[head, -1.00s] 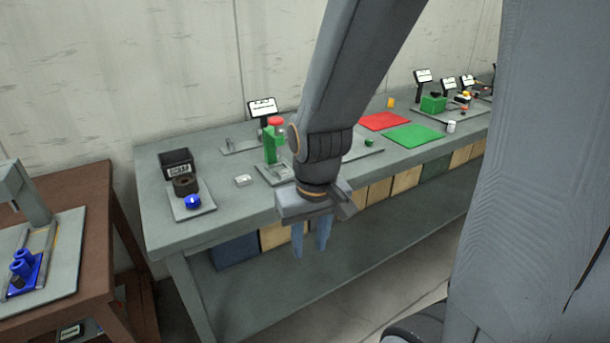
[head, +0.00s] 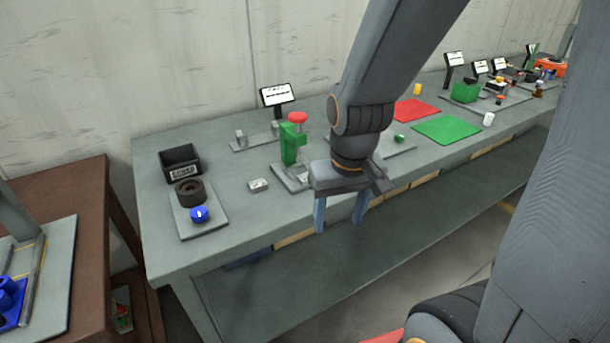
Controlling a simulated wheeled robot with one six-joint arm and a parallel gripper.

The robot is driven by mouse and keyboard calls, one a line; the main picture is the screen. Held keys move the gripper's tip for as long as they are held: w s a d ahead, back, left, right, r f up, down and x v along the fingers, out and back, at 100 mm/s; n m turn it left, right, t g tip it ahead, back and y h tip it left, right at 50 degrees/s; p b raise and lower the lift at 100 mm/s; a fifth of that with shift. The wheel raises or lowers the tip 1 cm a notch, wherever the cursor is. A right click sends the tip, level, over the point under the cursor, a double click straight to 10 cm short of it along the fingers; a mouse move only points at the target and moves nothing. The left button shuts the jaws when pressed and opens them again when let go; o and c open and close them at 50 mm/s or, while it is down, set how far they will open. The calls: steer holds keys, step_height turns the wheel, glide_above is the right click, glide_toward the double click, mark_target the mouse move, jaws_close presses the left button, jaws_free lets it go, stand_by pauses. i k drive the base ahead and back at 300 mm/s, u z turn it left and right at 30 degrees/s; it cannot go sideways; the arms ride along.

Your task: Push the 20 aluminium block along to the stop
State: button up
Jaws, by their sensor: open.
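A small silver block (head: 258,185) with a dark mark on top lies on the grey bench (head: 190,262), left of the green screw jack; its mark is too small to read. A grey plate (head: 257,143) with small upright metal pieces (head: 240,136) lies at the back, under a sign; I cannot tell which piece is the stop. My gripper (head: 340,214) points down with its two blue fingers apart and empty. It is near the bench's front edge, to the right of the block and not touching it.
Red (head: 416,110) and green (head: 447,129) mats lie right. Bench front left is clear.

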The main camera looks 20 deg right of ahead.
mark_target(302, 179)
steer(key=z, duration=2.25)
steer(key=k, duration=0.9)
steer(key=u, duration=0.5)
